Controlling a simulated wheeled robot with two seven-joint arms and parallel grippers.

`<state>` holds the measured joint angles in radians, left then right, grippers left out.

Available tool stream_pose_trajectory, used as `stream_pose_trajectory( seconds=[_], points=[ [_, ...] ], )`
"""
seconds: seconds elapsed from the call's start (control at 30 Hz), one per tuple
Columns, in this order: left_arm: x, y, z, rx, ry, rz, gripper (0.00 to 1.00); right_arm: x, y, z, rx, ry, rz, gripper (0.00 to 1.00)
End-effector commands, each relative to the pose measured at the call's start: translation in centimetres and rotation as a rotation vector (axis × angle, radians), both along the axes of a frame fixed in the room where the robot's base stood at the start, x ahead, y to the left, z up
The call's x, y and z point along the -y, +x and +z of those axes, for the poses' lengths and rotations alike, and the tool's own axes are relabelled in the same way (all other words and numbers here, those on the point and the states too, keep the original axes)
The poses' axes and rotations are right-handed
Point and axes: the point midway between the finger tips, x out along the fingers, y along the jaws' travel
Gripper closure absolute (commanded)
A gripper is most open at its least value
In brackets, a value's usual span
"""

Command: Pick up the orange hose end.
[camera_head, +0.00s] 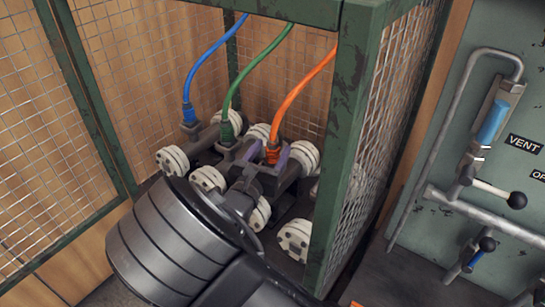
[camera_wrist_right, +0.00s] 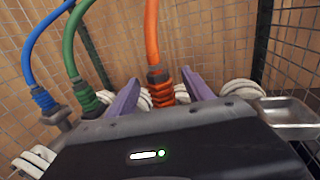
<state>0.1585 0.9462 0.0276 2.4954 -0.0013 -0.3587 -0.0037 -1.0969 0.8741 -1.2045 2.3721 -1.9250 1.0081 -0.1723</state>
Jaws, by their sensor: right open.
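The orange hose (camera_head: 294,98) hangs down from the upper right, and its ribbed end (camera_head: 272,154) meets the grey pipework. My right gripper (camera_head: 262,160) is open, with a purple finger on each side of the orange hose end. The right wrist view also shows the orange hose end (camera_wrist_right: 163,88) between the two purple fingers (camera_wrist_right: 162,92), with visible gaps. The lower part of the hose end is hidden behind the gripper body in the wrist view. My left gripper is not in view.
A green hose (camera_head: 243,77) and a blue hose (camera_head: 205,66) stand to the left of the orange one. White flanges (camera_head: 294,239) surround the hose ends. A green-framed mesh cage (camera_head: 345,145) encloses the pipes, with its post close on the right. A valve panel (camera_head: 520,200) is farther right.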

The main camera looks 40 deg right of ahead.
Motion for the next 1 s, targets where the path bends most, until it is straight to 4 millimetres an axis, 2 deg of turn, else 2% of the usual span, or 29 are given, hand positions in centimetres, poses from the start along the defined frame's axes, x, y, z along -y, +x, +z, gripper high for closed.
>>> stream_pose_trajectory(
  seconds=[0.2, 0.3, 0.93, 1.0],
  points=[
    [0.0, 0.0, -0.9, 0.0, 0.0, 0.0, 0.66, 2.8, 1.7, -0.5, 0.002, 0.0, -0.004, 0.4],
    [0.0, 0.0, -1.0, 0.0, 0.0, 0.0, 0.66, 3.6, 2.2, -0.4, 0.002, 0.001, -0.002, 0.4],
    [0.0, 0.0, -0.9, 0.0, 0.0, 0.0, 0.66, 3.7, 2.3, -0.3, 0.002, 0.001, -0.001, 0.4],
    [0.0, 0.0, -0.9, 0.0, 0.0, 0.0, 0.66, 3.7, 2.3, -0.3, 0.002, 0.001, -0.001, 0.46]
  ],
)
